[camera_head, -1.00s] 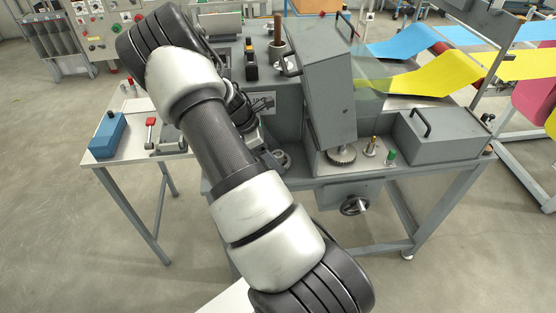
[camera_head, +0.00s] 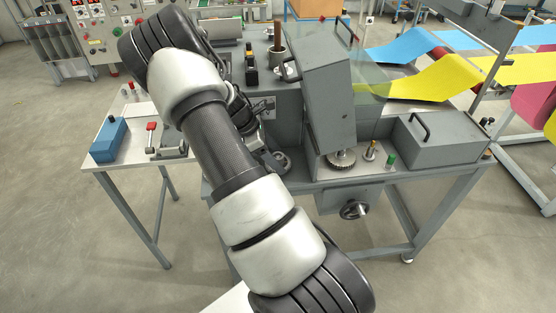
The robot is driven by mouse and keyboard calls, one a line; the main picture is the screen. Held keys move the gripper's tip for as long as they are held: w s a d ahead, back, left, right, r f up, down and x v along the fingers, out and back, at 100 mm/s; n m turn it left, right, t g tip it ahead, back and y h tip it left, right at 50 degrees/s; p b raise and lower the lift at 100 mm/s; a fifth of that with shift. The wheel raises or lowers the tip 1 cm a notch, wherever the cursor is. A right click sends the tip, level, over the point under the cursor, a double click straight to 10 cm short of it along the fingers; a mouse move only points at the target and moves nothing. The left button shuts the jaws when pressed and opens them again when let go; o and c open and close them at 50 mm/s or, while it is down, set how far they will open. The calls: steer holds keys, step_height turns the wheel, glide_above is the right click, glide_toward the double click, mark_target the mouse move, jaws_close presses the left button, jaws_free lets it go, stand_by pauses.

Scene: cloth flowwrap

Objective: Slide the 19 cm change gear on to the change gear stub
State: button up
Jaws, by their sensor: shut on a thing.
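My gripper (camera_head: 262,138) shows only in part, because my forearm covers most of it. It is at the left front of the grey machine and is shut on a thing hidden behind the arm. A dark round part (camera_head: 282,161) shows just right of my forearm, low at the machine's front; I cannot tell whether it is the change gear, the stub or a machine part. A toothed metal gear (camera_head: 341,160) sits on the machine's ledge, under the tilted grey cover. I cannot make out the change gear stub for certain.
A brass post (camera_head: 370,150) and a green-topped post (camera_head: 390,160) stand right of the toothed gear. A handwheel (camera_head: 353,209) sticks out below. A grey box with a handle (camera_head: 440,138) is further right. A side table (camera_head: 100,162) at left holds a blue box (camera_head: 108,140).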

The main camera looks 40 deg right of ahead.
steer(key=shift+r+p, duration=1.65)
steer(key=shift+r, duration=1.1)
